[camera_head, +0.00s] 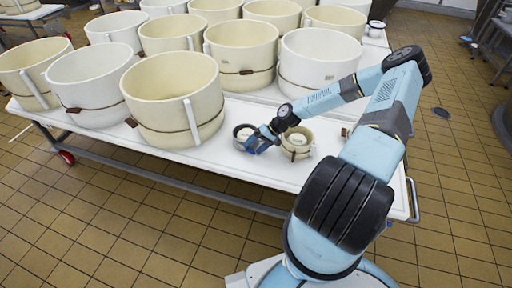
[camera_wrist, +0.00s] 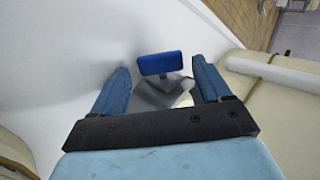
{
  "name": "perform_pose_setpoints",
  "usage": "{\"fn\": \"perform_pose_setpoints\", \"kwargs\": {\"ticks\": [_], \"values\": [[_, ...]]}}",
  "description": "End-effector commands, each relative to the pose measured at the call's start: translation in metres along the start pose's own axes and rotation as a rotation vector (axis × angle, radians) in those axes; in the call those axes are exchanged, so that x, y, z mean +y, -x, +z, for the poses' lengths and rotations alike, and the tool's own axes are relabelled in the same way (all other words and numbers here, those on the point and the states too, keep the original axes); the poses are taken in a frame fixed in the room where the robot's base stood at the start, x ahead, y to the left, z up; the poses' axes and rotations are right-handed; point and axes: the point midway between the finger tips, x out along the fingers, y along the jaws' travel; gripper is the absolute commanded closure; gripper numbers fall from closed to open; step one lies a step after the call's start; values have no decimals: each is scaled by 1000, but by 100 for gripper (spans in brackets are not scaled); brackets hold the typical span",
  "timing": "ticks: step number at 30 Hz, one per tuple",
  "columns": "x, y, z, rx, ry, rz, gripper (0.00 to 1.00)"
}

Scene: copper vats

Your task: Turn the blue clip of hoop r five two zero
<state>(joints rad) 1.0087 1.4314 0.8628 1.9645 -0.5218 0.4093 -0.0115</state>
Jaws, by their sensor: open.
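The blue clip (camera_wrist: 160,63) shows in the wrist view as a flat blue tab on a grey stem. It lies between the two blue fingers of my gripper (camera_wrist: 158,72), with gaps on both sides. The gripper is open and does not visibly touch the clip. In the head view my gripper (camera_head: 256,141) is low over the white table, between a small dark-rimmed round container (camera_head: 240,128) and a small cream hoop with a tan band (camera_head: 297,154). The clip is hard to make out there. No hoop label is readable.
The white table (camera_head: 265,174) carries several large cream and white hoops, such as one (camera_head: 172,95) left of my gripper and a white one (camera_head: 318,55) behind it. The table's front strip is mostly clear. In the wrist view a cream hoop wall (camera_wrist: 275,100) is close on the right.

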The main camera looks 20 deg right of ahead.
Motion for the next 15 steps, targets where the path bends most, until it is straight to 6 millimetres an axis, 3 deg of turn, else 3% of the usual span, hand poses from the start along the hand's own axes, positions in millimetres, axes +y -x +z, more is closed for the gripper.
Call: {"fn": "perform_pose_setpoints", "kwargs": {"ticks": [15], "values": [[0,94,0,2,1,0,19]]}}
